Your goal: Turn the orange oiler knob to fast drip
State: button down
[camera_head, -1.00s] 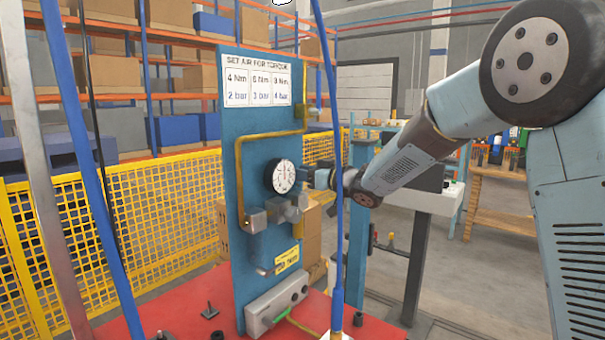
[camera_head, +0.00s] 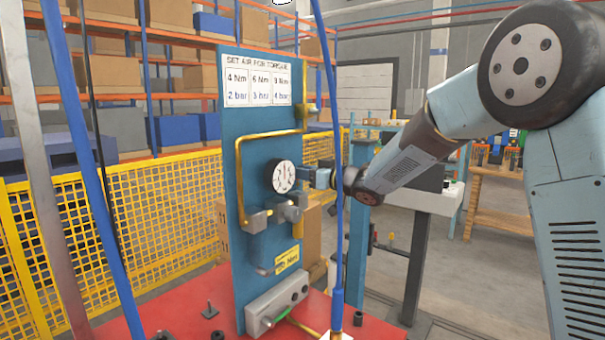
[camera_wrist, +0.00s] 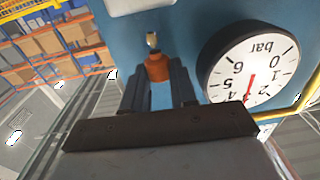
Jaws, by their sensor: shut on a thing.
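The orange oiler knob (camera_wrist: 158,67) shows in the wrist view, on a small pale metal fitting in front of the blue panel. My gripper (camera_wrist: 160,73) has one dark finger on each side of the knob and is shut on it. In the head view my gripper (camera_head: 318,178) reaches in from the right beside the gauge. The knob cannot be made out there. Which drip setting the knob points to cannot be read.
A round white pressure gauge (camera_head: 284,176) sits close beside my gripper; its dial (camera_wrist: 253,65) fills the wrist view's right side. The blue panel (camera_head: 235,130) carries a yellow pipe (camera_head: 238,170) and a torque sign (camera_head: 257,82). A blue hose (camera_head: 338,250) hangs in front of my wrist.

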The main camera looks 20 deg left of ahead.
jog(key=shift+w+r+n+g+y, duration=0.1)
jog(key=shift+n+g+y, duration=0.1)
jog(key=shift+n+g, duration=0.7)
jog(key=shift+w+f+n+g+y, duration=0.15)
jog(key=shift+n+g, duration=0.35)
jog(key=shift+g, duration=0.75)
jog(key=shift+w+r+n+g+y, duration=0.15)
jog(key=shift+n+g+y, duration=0.1)
jog(key=shift+n+g, duration=0.65)
jog(key=shift+s, duration=0.1)
jog(key=c, duration=1.2)
grip_release()
jog(key=shift+o, duration=0.2)
jog(key=shift+d, duration=0.2)
jog(key=d, duration=1.3)
jog(key=shift+d, duration=0.3)
